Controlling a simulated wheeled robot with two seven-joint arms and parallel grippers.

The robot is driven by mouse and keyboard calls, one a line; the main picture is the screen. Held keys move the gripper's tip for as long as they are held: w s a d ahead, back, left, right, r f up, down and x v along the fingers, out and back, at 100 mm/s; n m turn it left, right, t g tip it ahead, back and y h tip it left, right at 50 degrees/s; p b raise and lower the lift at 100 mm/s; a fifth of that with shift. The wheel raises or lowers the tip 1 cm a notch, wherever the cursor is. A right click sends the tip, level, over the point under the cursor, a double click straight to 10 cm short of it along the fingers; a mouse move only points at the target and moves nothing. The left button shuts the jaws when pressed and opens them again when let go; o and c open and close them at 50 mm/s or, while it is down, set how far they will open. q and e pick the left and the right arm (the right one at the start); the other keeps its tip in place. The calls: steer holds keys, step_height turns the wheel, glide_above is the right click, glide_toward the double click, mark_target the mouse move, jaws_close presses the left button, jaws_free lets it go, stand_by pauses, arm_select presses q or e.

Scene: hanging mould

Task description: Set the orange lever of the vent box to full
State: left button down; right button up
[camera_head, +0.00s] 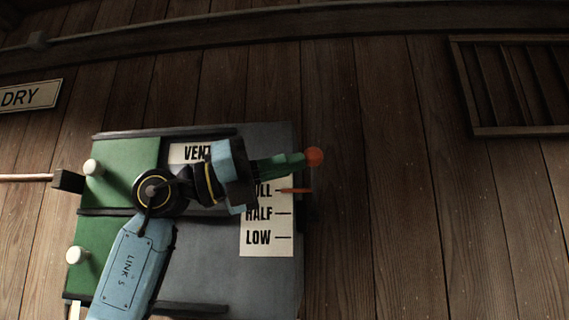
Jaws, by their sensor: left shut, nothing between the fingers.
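The vent box (200,270) is a grey panel with green doors on the wooden wall. Its white scale card (267,247) reads FULL, HALF and LOW from top to bottom; my gripper covers part of the FULL line. The orange lever shows as a round orange knob (315,156) at the box's upper right edge. A thin orange pointer (296,190) lies level with the FULL mark. My left gripper (297,159) is shut and empty, its green fingertips right beside the knob's left side; whether they touch cannot be told. My right gripper is not in view.
Two white knobs (93,167) (77,255) sit on the green doors. A rod (25,178) ends in a dark block at the left. A DRY sign (30,96) hangs at left, a slatted vent (520,85) at upper right. The wall right of the box is bare.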

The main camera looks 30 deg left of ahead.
arm_select(q)
steer(key=s+d+f+b+v, duration=0.1)
steer(key=b+v, duration=0.4)
steer(key=v, duration=0.7)
steer(key=shift+s+f+b, duration=0.3)
steer(key=shift+f, duration=0.3)
